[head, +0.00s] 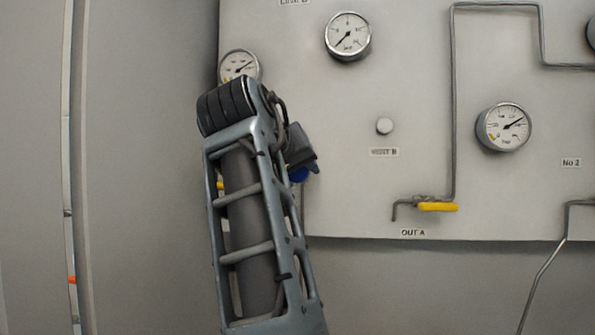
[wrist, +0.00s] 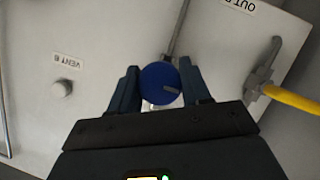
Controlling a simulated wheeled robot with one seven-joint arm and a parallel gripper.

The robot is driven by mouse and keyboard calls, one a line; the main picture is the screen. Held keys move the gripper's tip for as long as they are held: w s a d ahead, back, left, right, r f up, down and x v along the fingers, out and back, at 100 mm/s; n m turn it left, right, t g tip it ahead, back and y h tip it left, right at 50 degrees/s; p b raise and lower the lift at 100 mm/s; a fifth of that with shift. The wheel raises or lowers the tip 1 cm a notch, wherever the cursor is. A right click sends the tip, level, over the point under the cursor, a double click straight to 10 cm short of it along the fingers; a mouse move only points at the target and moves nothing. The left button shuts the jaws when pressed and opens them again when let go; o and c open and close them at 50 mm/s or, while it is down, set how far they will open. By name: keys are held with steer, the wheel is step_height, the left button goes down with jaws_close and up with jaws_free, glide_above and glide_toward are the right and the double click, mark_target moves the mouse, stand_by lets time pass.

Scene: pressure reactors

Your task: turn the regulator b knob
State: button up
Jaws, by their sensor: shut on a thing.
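A round blue knob (wrist: 160,84) with a pale pointer mark sits on the panel between the two fingers of my gripper (wrist: 160,88) in the wrist view. The fingers are shut on the knob from both sides. In the head view my arm hides most of the knob, and only a sliver of blue (head: 298,174) shows below the dark gripper body (head: 300,150). The knob's own label is not visible.
A yellow valve handle (wrist: 292,98) stands close to the right of my gripper in the wrist view. The VENT B button (head: 384,126), gauges (head: 348,37) and (head: 503,127), and a yellow OUT A handle (head: 438,207) are on the panel (head: 340,205). A grey wall is at left.

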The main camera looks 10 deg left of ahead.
stand_by(0.3)
steer(key=o, duration=1)
steer(key=shift+o, duration=0.2)
steer(key=b+v, duration=0.2)
steer(key=v, duration=0.5)
steer(key=shift+s, duration=0.4)
steer(key=shift+r, duration=0.1)
